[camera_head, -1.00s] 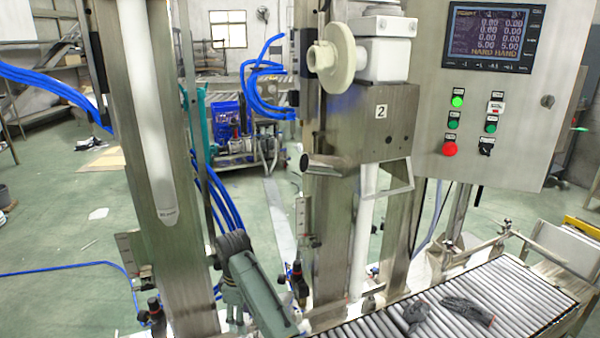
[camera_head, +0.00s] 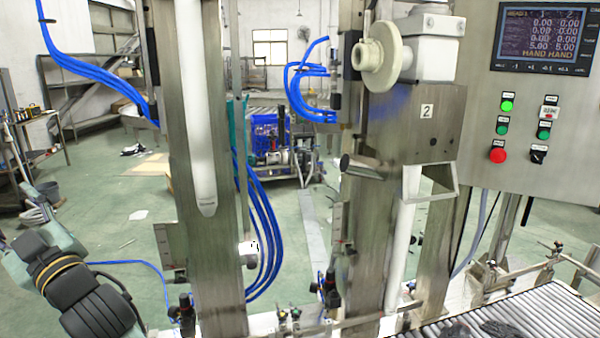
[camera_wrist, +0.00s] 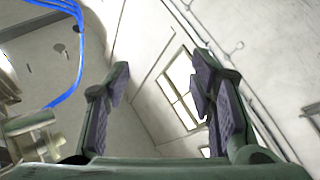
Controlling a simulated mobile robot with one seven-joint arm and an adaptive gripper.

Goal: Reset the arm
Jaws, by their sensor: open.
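In the wrist view my gripper (camera_wrist: 160,85) is open, with its two dark-padded fingers wide apart and nothing between them. Behind the fingers are a pale wall and a window (camera_wrist: 182,88), tilted in the picture. In the head view my arm (camera_head: 80,290) is at the lower left, left of the near steel column (camera_head: 205,250). I cannot make out the fingers in that view.
The filling machine's two steel columns with white tubes stand in the middle. A control panel (camera_head: 545,125) is at the upper right, above a roller conveyor (camera_head: 540,315). Blue hoses (camera_head: 265,235) hang behind the near column. Green floor (camera_head: 120,215) lies open at the left.

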